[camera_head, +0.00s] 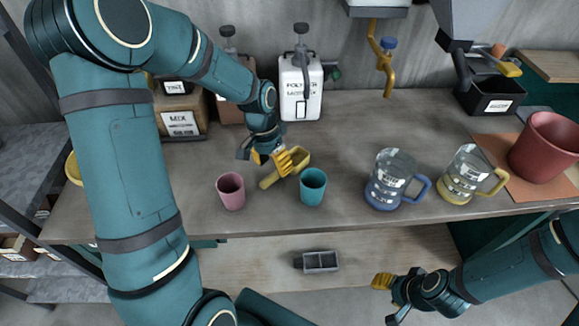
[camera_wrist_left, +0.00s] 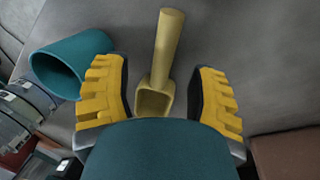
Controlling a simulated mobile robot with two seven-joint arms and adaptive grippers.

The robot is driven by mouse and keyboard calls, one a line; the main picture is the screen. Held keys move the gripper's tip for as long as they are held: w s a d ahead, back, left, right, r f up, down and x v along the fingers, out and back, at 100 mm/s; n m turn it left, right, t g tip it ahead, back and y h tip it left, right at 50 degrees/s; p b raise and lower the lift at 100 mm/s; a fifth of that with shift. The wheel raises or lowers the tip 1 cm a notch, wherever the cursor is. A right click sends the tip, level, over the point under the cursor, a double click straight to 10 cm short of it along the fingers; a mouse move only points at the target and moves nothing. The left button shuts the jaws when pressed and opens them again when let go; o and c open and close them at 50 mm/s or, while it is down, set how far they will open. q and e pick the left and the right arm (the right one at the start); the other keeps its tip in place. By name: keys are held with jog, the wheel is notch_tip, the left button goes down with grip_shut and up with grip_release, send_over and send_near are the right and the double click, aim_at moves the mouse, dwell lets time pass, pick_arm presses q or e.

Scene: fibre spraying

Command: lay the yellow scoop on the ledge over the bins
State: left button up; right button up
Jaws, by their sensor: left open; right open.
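The yellow scoop (camera_head: 269,181) lies on the worktable, between and behind the pink cup (camera_head: 231,192) and the teal cup (camera_head: 313,187). My left gripper (camera_head: 278,161) is open just above it and partly covers it. In the left wrist view the scoop (camera_wrist_left: 167,48) lies between the two spread yellow fingers (camera_wrist_left: 158,88), with its bowl nearest the palm and clear gaps on both sides. Labelled bins, one marked MIX (camera_head: 181,123), stand at the back left; I cannot make out a ledge over them. My right gripper (camera_head: 392,294) is open and empty, low in front of the table.
The teal cup (camera_wrist_left: 75,62) is close beside a left finger. A white bottle (camera_head: 300,88) stands behind the gripper. A blue-handled jug (camera_head: 391,180), a yellow-handled jug (camera_head: 467,174), a red pot (camera_head: 546,145) and a black bin (camera_head: 490,98) are to the right. The middle back tabletop is clear.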

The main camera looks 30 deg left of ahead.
aim_at(275, 172)
pick_arm(q)
jog(key=f, duration=0.4)
jog(key=shift+w+d+f+b, duration=0.1)
jog(key=shift+d+f+b, duration=0.2)
jog(key=shift+b, duration=0.1)
grip_shut()
